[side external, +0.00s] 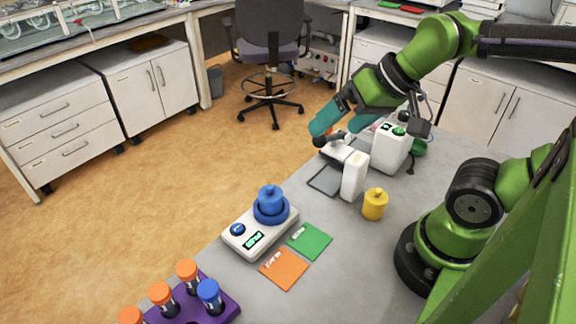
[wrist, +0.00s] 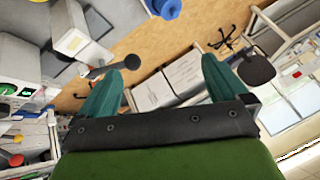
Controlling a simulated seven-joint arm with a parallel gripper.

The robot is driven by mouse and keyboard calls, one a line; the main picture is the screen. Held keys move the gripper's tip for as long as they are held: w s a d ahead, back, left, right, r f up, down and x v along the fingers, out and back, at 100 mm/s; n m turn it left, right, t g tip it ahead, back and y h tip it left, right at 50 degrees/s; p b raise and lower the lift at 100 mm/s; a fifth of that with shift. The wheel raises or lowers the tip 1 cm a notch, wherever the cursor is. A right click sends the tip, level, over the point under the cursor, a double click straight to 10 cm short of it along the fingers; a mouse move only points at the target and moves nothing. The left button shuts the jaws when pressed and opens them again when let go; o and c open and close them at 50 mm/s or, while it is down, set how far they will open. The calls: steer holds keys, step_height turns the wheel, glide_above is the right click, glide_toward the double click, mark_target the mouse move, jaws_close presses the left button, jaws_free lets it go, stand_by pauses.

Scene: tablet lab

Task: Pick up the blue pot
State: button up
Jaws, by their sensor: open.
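The blue pot (side external: 270,199) stands upright in a blue ring-shaped holder (side external: 272,213) on a white device with a green display (side external: 252,240), near the table's left edge in the side view. In the wrist view a blue round part (wrist: 166,7) shows at the top edge, cut off, so I cannot tell pot from holder. My gripper (side external: 328,130) is open and empty, with teal fingers. It is well behind and to the right of the pot, above the white equipment. The fingers (wrist: 158,78) stand wide apart in the wrist view.
A yellow pot (side external: 375,204) stands right of a white upright block (side external: 354,176). A white machine (side external: 393,147) is close to my gripper. Green (side external: 310,241) and orange (side external: 284,269) cards lie by the device. A purple rack (side external: 220,301) with capped tubes is at the front.

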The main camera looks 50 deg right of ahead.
steer(key=shift+d+r, duration=0.35)
steer(key=shift+d, duration=0.1)
steer(key=shift+c, duration=0.2)
steer(key=c, duration=0.3)
steer(key=n+g+h, duration=0.2)
steer(key=n+g, duration=0.5)
steer(key=n, duration=0.2)
glide_above(270, 186)
step_height(270, 186, down, 2)
steer(key=f, duration=1.1)
steer(key=shift+a+f, duration=0.3)
steer(key=shift+a, duration=0.1)
steer(key=shift+d+f, duration=0.2)
steer(key=shift+f, duration=1.2)
steer(key=shift+d+f, duration=0.15)
steer(key=shift+f, duration=1.2)
